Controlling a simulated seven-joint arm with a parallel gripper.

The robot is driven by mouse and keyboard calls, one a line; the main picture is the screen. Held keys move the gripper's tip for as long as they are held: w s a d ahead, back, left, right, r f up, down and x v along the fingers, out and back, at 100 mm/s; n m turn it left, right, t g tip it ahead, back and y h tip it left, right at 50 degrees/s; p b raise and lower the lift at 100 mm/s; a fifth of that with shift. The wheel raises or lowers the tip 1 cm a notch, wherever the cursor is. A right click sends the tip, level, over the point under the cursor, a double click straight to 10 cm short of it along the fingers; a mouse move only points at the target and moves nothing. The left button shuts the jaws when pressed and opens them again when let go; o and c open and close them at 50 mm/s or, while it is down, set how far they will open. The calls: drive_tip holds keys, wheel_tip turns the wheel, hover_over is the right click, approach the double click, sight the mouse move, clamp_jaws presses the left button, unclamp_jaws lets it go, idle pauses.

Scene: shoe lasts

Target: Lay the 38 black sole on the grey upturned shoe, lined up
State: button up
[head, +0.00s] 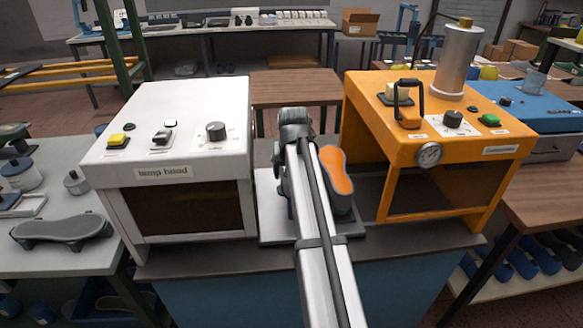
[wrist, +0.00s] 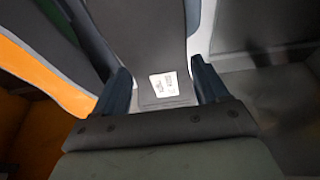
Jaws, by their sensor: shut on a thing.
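My gripper (wrist: 163,92) is shut on the end of a black sole (wrist: 140,30), one finger at each side. A small white label lies on the sole between the fingers; its print is too small to read. In the head view my arm covers the gripper and most of what is under it. An upturned shoe with an orange underside (head: 336,172) and dark grey sides stands just right of my arm. It also shows at the left of the wrist view (wrist: 38,70). I cannot tell whether the sole touches anything below, and a grey upturned shoe is not clearly seen.
A pale plate (head: 267,222) lies under my arm on the dark bench. A white machine (head: 175,190) stands close on the left and an orange machine (head: 432,140) close on the right. A grey sole-shaped thing (head: 62,227) stands on the left table.

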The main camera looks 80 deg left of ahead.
drive_tip(key=shift+r, duration=0.15)
drive_tip(key=shift+r, duration=1.35)
drive_tip(key=o, duration=0.4)
drive_tip(key=c, duration=0.4)
drive_tip(key=shift+r, duration=0.15)
drive_tip(key=shift+w+r, duration=0.1)
drive_tip(key=shift+r, duration=1.5)
